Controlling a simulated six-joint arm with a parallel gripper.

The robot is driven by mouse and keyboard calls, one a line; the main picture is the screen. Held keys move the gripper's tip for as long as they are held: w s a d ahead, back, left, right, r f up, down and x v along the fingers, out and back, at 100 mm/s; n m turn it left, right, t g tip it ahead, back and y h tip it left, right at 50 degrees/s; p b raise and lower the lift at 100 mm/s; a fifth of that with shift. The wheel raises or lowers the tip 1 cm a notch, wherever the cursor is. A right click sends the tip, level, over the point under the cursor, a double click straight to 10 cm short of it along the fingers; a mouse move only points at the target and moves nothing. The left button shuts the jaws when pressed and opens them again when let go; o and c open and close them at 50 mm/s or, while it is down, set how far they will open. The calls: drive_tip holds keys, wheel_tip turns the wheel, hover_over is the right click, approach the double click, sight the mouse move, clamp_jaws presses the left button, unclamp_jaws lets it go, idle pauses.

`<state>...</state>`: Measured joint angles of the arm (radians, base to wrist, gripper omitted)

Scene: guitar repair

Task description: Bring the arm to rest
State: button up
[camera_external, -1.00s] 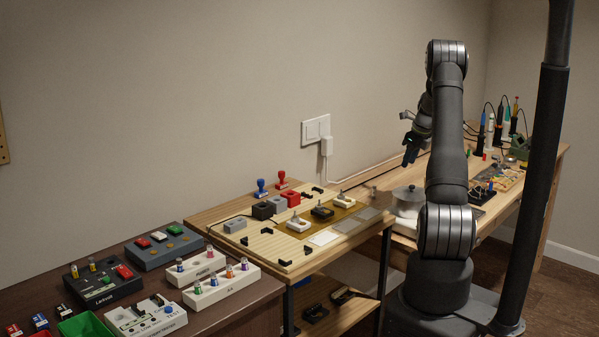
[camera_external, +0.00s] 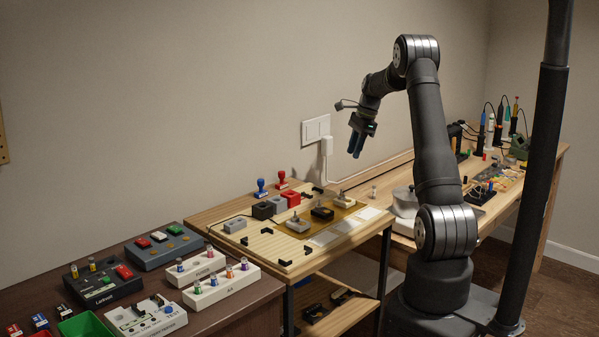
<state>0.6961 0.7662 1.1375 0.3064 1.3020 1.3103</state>
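My gripper (camera_external: 355,147) hangs in the air, fingers pointing down, above the back of the benches near the wall. Its dark blue fingers look close together, but at this size I cannot tell whether they are open or shut. I see nothing held between them. My arm is bent, with its elbow high and the forearm sloping down to the left.
The right bench holds soldering tools (camera_external: 498,132) and a grey pot-like thing (camera_external: 405,203). A dark pole (camera_external: 540,165) stands right of my arm.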

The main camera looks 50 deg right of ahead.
drive_tip(key=w+a+r+n+g, duration=0.1)
drive_tip(key=a+r+n, duration=0.2)
drive_tip(key=a+n, duration=0.3)
drive_tip(key=w+a+r+n+g+h, duration=0.1)
drive_tip(key=a+r+n, duration=0.3)
drive_tip(key=a, duration=1.1)
drive_tip(key=w+a+r+n+g, duration=0.2)
drive_tip(key=a+r+n, duration=0.1)
drive_tip(key=a+n, duration=0.5)
drive_tip(key=a, duration=0.2)
drive_tip(key=shift+w+a+r+n+g+h, duration=0.15)
drive_tip(key=shift+w+a+n+g+h, duration=0.15)
drive_tip(key=shift+a+n+g, duration=0.1)
drive_tip(key=shift+o, duration=0.2)
